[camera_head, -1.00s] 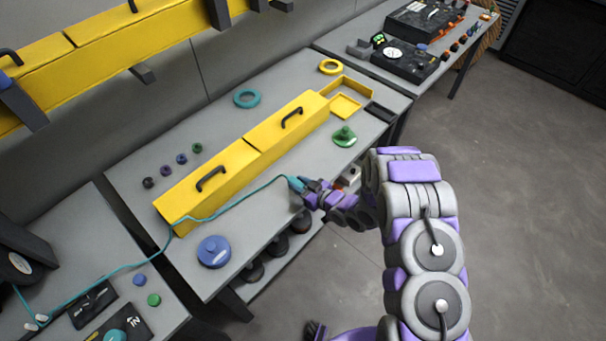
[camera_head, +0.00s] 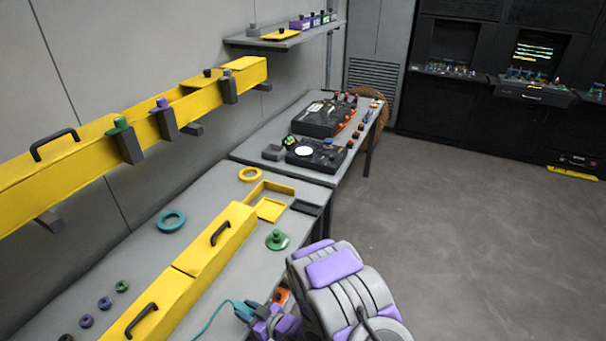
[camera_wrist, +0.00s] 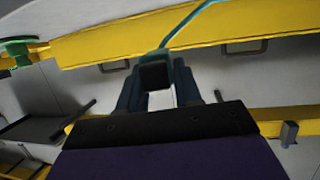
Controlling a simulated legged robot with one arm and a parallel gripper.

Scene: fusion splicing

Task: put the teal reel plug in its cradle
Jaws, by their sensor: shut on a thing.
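My gripper (camera_head: 265,320) is low in the head view, beside the front of the yellow cable trough on the bench. It is shut on the teal reel plug (camera_head: 243,308), whose teal cable runs off to the lower left. In the wrist view the plug's dark end (camera_wrist: 155,75) sits between the fingers, with the teal cable (camera_wrist: 187,22) rising behind it. Dark grey cradles hang on the long yellow wall duct: one with a green plug (camera_head: 120,124), one with a purple plug (camera_head: 162,104). I cannot tell which cradle is the teal plug's.
The yellow trough (camera_head: 215,245) with black handles lies along the bench. A green reel (camera_head: 277,239), teal ring (camera_head: 171,221), yellow ring (camera_head: 250,174) and yellow tray (camera_head: 270,209) are near it. A second bench carries black devices (camera_head: 318,153). The floor (camera_head: 450,240) at right is clear.

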